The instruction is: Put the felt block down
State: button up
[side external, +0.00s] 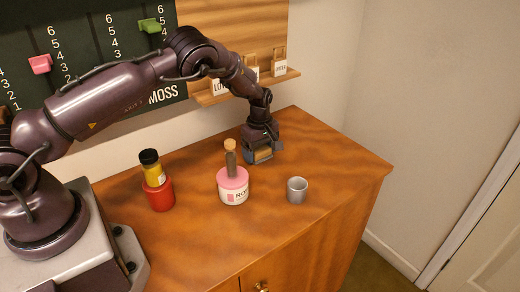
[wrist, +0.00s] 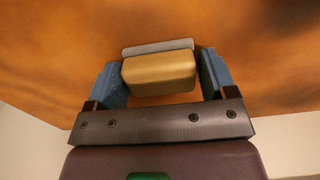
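The felt block (wrist: 159,71) is a tan wooden block with a grey felt layer on its far face. It fills the space between the two blue fingers of my gripper (wrist: 163,78) in the wrist view. The fingers lie close along both its sides, and it looks gripped. In the side view my gripper (side external: 263,154) points down at the back right of the wooden table (side external: 320,160), with the tan block (side external: 264,155) low between the fingers. I cannot tell whether the felt touches the tabletop.
A grey metal cup (side external: 297,190) stands in front. A red pot (side external: 160,194) holding a yellow, black-capped bottle (side external: 152,168) is farther left. The tabletop right of my gripper is clear.

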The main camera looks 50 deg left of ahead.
jog(key=shift+o, duration=1.1)
notch_tip(320, 180, up, 12)
notch_tip(320, 180, up, 10)
jog(key=m+t, duration=0.1)
jog(key=m, duration=0.2)
send_over(260, 149)
jog(key=s+d, duration=0.2)
jog(key=s, duration=0.2)
jog(key=s+d+r+m+t+h, duration=0.15)
jog(key=s+d+r+m, duration=0.25)
jog(key=s+r, duration=0.4)
jog(key=s+d+r+m+t, duration=0.1)
jog(key=s+d+r+m, duration=0.1)
jog(key=s+m, duration=0.3)
jog(key=s+d+r+m+t+y, duration=0.1)
jog(key=s+m, duration=0.5)
jog(key=s, duration=0.8)
jog(key=shift+d+r+t, duration=0.55)
jog(key=shift+d+r, duration=0.25)
jog(key=shift+d, duration=0.4)
